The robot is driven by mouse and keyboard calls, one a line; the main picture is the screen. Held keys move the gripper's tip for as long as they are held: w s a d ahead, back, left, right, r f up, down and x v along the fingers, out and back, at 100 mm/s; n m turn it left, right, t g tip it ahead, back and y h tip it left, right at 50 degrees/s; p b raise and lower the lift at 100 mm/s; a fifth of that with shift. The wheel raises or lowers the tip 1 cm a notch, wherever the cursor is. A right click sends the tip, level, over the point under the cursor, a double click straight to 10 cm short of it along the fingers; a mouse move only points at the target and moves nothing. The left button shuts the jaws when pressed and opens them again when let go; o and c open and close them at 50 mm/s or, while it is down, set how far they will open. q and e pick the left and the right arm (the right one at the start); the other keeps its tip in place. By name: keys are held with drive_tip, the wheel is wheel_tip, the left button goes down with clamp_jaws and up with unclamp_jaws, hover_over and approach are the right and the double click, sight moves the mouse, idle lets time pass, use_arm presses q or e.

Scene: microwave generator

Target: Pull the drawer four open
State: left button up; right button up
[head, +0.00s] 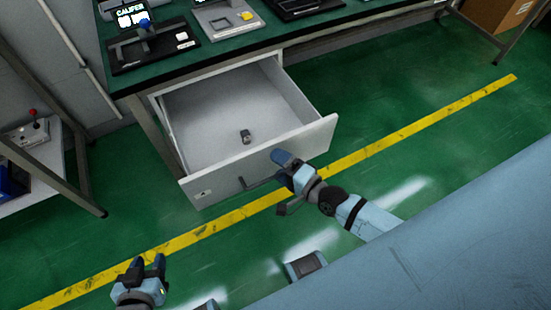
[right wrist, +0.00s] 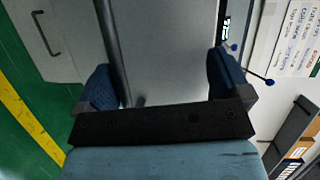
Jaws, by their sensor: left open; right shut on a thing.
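The white drawer (head: 322,130) under the green-topped bench is pulled well out, and its inside is in view from above. Its bar handle (head: 262,183) sits on the front panel. My right gripper (head: 282,166) is at the right part of this handle and shut on it; the arm and fingers hide part of the handle. In the right wrist view, a dark bar (right wrist: 110,40) runs beside one blue finger of the right gripper (right wrist: 165,85), with a pale panel behind. My left gripper (head: 148,266) is open and empty, low over the floor at the left.
The bench top (head: 205,57) carries several devices. A side shelf (head: 60,178) with a joystick box stands at the left. The green floor (head: 390,120) right of the drawer is clear. In the right wrist view, another handle (right wrist: 45,32) shows at the left.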

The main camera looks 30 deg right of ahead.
drive_tip(key=shift+d+f+v, duration=0.1)
drive_tip(key=shift+f+v, duration=0.2)
drive_tip(key=shift+v, duration=1.2)
drive_tip(key=shift+d+f+v, duration=0.1)
drive_tip(key=shift+f+v, duration=0.25)
drive_tip(key=shift+v, duration=1.15)
drive_tip(key=shift+d+f+v, duration=0.1)
drive_tip(key=shift+f+v, duration=0.2)
drive_tip(key=shift+v, duration=1.15)
drive_tip(key=c, duration=0.7)
drive_tip(key=s, duration=0.1)
drive_tip(key=s+d, duration=0.1)
drive_tip(key=shift+s+f, duration=0.3)
drive_tip(key=shift+s, duration=0.05)
drive_tip(key=shift+o, duration=0.2)
drive_tip(key=shift+p, duration=0.45)
